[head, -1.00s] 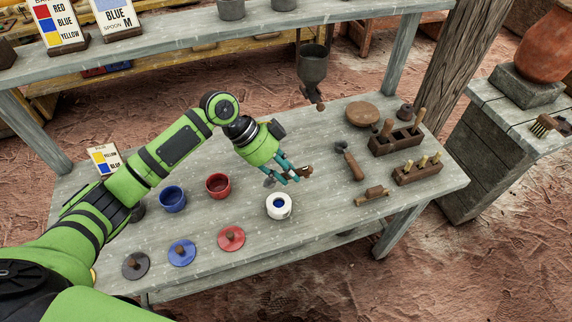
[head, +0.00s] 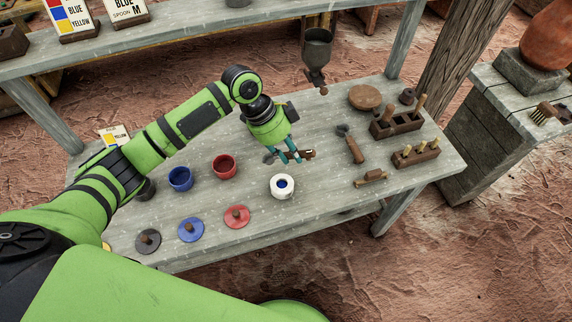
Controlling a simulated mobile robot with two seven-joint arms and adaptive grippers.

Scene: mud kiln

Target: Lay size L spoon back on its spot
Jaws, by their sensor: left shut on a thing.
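My left gripper (head: 288,159) is shut on a spoon with a brown handle (head: 306,154) and a grey metal bowl (head: 269,157). The fingers point down and hold the spoon crosswise, with the handle to the right and the bowl to the left. It is over the table (head: 250,225), just behind the white cup; whether the spoon touches the tabletop is not clear. A second spoon-like tool with a brown handle (head: 355,150) lies on the table to the right. No size mark shows on either. My right gripper is not in view.
A white cup (head: 283,193) with blue inside, a red cup (head: 224,168) and a blue cup (head: 180,179) stand left and front. Several lids lie along the front edge. Wooden tool blocks (head: 396,125) stand right. A metal funnel (head: 317,50) hangs behind the gripper.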

